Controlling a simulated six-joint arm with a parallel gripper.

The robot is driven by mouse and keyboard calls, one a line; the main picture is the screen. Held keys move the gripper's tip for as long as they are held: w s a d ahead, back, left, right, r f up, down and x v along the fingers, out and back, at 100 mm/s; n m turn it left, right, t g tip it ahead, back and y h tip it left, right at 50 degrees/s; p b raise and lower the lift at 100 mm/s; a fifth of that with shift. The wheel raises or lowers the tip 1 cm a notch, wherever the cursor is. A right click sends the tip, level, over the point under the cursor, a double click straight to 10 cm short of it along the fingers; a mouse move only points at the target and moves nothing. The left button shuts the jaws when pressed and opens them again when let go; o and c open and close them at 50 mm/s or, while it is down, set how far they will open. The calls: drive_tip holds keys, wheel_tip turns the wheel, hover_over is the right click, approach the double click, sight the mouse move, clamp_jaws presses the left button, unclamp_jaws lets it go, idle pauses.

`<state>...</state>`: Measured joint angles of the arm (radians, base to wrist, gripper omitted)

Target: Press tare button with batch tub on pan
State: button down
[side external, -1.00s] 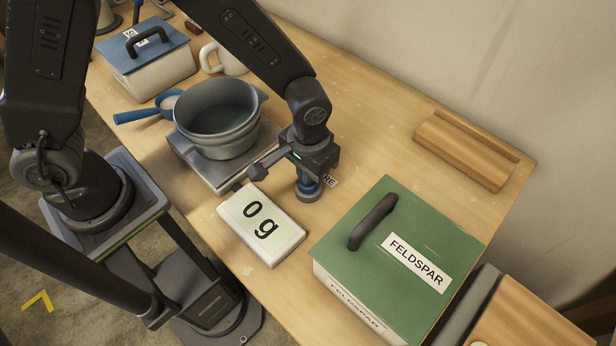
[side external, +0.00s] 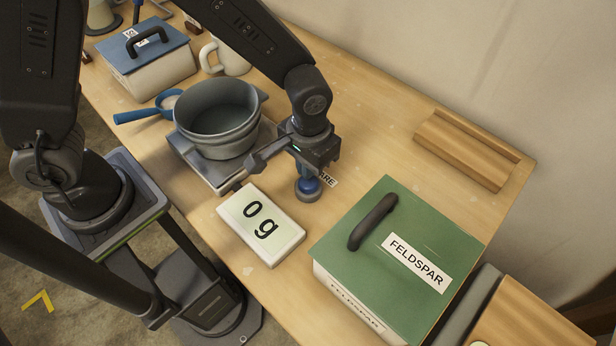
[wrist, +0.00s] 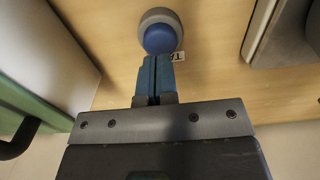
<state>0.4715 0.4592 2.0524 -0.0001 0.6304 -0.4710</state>
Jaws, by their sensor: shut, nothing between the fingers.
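The grey batch tub (side external: 217,117) sits upright on the scale pan (side external: 203,170). The scale display (side external: 261,222) reads 0 g. The tare button (side external: 307,187) is a blue dome on a grey round base, with a partly hidden label (side external: 327,178) beside it. In the wrist view the blue button (wrist: 160,39) lies just beyond my fingertips. My gripper (wrist: 157,60) is shut and empty, its blue fingers together. In the side view it is over the button, with the fingers mostly hidden; I cannot tell if they touch it.
A green-lidded box marked FELDSPAR (side external: 398,250) stands right of the display. A wooden block (side external: 464,150) lies at the back right. A blue-lidded box (side external: 148,60), a mug (side external: 232,60) and a blue-handled scoop (side external: 150,112) are beyond the tub. The table between button and wooden block is clear.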

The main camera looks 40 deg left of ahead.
drive_tip(key=shift+r, duration=2.3)
drive_tip(key=s+a+r+t, duration=0.2)
drive_tip(key=a+r, duration=0.6)
drive_tip(key=r, duration=0.2)
drive_tip(key=s+a+r+t, duration=0.3)
drive_tip(key=s+a+r, duration=0.3)
drive_tip(key=s+a, duration=0.2)
drive_tip(key=shift+s+a+r+t, duration=0.3)
drive_tip(key=shift+s+a, duration=0.05)
drive_tip(key=shift+s, duration=0.25)
